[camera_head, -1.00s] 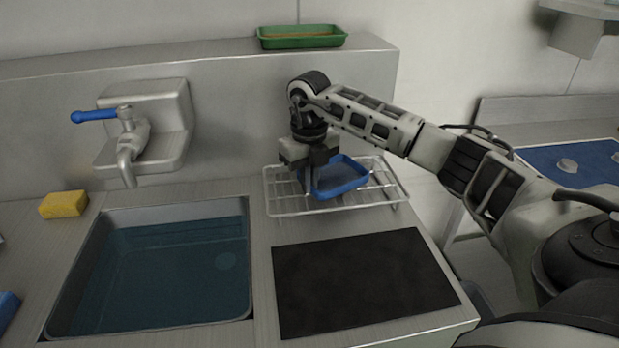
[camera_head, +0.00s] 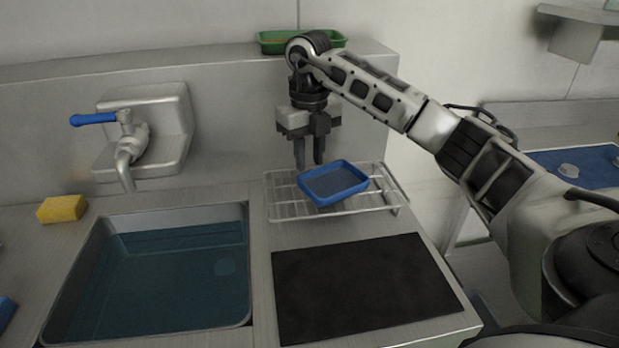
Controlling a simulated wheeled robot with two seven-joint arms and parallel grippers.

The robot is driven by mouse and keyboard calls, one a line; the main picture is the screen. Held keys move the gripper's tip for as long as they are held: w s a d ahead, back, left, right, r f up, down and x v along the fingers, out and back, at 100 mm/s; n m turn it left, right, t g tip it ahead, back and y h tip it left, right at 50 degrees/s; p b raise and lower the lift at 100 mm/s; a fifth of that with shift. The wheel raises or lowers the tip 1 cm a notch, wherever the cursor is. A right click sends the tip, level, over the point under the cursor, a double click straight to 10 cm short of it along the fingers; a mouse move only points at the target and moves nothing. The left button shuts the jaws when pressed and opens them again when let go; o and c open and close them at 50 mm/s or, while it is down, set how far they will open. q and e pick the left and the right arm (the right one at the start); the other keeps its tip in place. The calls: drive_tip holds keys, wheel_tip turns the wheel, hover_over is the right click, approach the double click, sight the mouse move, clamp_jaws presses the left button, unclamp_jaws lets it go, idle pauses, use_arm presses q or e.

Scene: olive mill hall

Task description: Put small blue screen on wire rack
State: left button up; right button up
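The small blue screen (camera_head: 333,182), a shallow tray shape with a blue rim and a darker mesh floor, lies on the wire rack (camera_head: 284,196). It sits near the rack's middle, turned slightly askew. The rack stands on the steel counter behind the black mat. My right gripper (camera_head: 309,164) is above the rack, just behind and to the left of the screen. Its fingers point down, apart and empty, and appear clear of the screen. My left gripper is not in view.
A sink (camera_head: 180,270) with water is at the left, under a blue-handled tap (camera_head: 122,140). A yellow sponge (camera_head: 62,208) lies left of it. A black mat (camera_head: 362,285) lies in front of the rack. A green tray (camera_head: 272,42) sits on the ledge behind my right arm.

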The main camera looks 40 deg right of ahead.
wheel_tip(320, 180, up, 5)
drive_tip(key=shift+f, duration=0.1)
idle(0.7)
